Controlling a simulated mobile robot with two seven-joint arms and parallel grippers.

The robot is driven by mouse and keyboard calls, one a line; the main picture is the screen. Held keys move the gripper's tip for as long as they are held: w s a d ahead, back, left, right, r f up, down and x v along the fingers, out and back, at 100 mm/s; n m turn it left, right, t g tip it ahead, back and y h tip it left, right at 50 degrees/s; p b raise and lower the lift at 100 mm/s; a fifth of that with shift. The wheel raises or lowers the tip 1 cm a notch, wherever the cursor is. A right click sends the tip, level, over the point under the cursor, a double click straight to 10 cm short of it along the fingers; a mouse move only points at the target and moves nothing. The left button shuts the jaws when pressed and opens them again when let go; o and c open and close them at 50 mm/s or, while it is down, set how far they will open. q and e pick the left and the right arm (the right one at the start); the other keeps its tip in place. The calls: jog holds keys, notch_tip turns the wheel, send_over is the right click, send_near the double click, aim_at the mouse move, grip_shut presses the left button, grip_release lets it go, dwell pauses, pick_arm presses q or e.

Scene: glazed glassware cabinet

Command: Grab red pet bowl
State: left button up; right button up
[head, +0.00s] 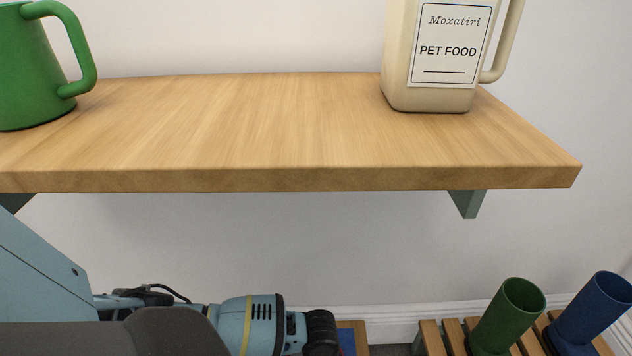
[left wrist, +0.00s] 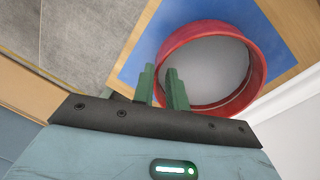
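The red pet bowl (left wrist: 254,71) is a round ring with a pale grey inside, seen from above in the left wrist view. It sits on a blue mat (left wrist: 137,69). My left gripper (left wrist: 161,76) has two green fingers close together with a narrow gap, at the bowl's near left rim. The left finger is outside the bowl and the right one overlaps the rim. I cannot tell whether they press on the wall. In the head view my left gripper (head: 321,334) is low in the frame, and the bowl is mostly hidden. My right gripper is not in view.
A wooden shelf (head: 270,130) is above my left arm, with a green jug (head: 30,70) and a cream pet food container (head: 435,98). At the lower right, green (head: 505,318) and blue (head: 594,308) boots are on a slatted rack (head: 432,338). A white wall stands behind.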

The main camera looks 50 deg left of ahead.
pick_arm(q)
notch_tip(320, 180, down, 4)
jog(key=shift+s+d+f+b, duration=0.1)
jog(key=shift+d+b, duration=0.05)
jog(key=shift+b, duration=1)
grip_shut()
jog(key=shift+r, duration=0.2)
jog(key=shift+r, duration=0.1)
